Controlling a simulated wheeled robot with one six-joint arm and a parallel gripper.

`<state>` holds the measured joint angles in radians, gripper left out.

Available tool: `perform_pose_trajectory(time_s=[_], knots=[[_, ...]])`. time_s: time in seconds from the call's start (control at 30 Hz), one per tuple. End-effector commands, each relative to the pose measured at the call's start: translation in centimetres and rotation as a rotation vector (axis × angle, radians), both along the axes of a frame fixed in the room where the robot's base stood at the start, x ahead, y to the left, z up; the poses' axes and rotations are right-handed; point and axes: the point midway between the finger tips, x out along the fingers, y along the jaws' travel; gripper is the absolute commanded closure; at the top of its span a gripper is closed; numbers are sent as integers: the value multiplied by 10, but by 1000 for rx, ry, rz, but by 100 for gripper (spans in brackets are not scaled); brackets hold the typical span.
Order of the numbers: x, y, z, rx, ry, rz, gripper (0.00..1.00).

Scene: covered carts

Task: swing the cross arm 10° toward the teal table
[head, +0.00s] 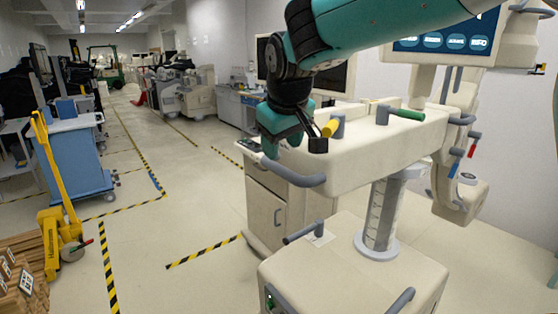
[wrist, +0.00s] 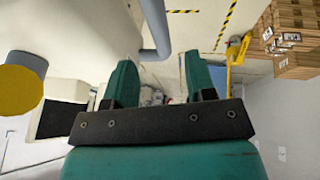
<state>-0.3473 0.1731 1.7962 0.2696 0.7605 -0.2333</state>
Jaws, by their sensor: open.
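The cross arm (head: 375,155) is a long cream beam on a pale column (head: 380,215) above a cream cart base (head: 350,270). A grey bar handle (head: 300,178) curves around its left end. A yellow-ended handle (head: 331,128) and a green-ended handle (head: 406,114) stand on top. My teal gripper (head: 282,148) is at the beam's left end, just above the grey handle. The yellow end (wrist: 20,90) is at left. I cannot clearly identify the teal table.
A sliver of pale green (head: 554,275) shows at the right edge. A cream cabinet (head: 275,205) stands behind the cart base. A monitor arm with a blue screen (head: 445,40) is at right. A yellow pallet jack (head: 55,200) and blue cart (head: 75,160) are left. Floor between is clear.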

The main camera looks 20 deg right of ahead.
Motion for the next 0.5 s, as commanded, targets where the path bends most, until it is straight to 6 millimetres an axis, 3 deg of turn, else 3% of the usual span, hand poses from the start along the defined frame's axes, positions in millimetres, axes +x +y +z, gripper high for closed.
perform_pose_trajectory(time_s=[0.23, 0.5], knots=[[15, -3, -34, 0, 5, -2, 49], [26, -4, -55, 0, 1, -1, 49]])
